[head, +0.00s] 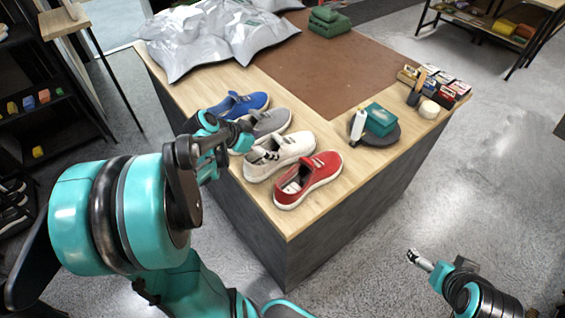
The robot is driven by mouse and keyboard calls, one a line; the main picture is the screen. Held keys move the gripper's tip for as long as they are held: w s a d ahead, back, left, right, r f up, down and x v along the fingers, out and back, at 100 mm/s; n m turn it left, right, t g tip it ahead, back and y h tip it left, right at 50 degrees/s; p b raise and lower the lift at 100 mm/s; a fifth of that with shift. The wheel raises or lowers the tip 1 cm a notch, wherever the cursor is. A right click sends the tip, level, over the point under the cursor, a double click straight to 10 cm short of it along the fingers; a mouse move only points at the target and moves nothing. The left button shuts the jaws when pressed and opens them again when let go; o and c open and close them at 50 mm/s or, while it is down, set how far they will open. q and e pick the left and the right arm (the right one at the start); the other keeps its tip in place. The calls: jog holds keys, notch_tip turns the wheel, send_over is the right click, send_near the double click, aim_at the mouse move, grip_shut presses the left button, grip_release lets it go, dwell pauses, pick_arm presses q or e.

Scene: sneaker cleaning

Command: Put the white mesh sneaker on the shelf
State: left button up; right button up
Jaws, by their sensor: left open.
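A white sneaker (283,153) lies on the wooden counter, third in a row of shoes, between a grey sneaker (272,123) and a red one (312,182). Its mesh is too small to make out. My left gripper (240,138) is open above the counter's left edge, close to the heel ends of the grey and white sneakers, and partly hides the grey one. It holds nothing that I can see. My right gripper (419,260) is low at the right, over the floor and away from the counter; its jaws are unclear. Dark shelves (45,108) stand at the left.
A blue sneaker (245,102) is at the row's far end. Silver bags (215,35) lie at the back left. A green box (379,119) and a white bottle (358,126) stand right of the shoes. Another rack (480,27) is at the top right.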

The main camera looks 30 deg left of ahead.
pick_arm(q)
jog(key=shift+b+x, duration=0.3)
jog(key=shift+x, duration=0.75)
jog(key=shift+w+f, duration=0.25)
jog(key=shift+w, duration=0.05)
jog(key=b+x, duration=0.1)
jog(key=x, duration=0.1)
jog(key=b+x, duration=0.1)
jog(key=x, duration=0.2)
jog(key=shift+w+r, duration=0.2)
jog(key=shift+r, duration=0.05)
jog(key=shift+s+r, duration=0.1)
jog(key=shift+r, duration=0.05)
jog(key=shift+c, duration=0.2)
jog(key=c, duration=1.7)
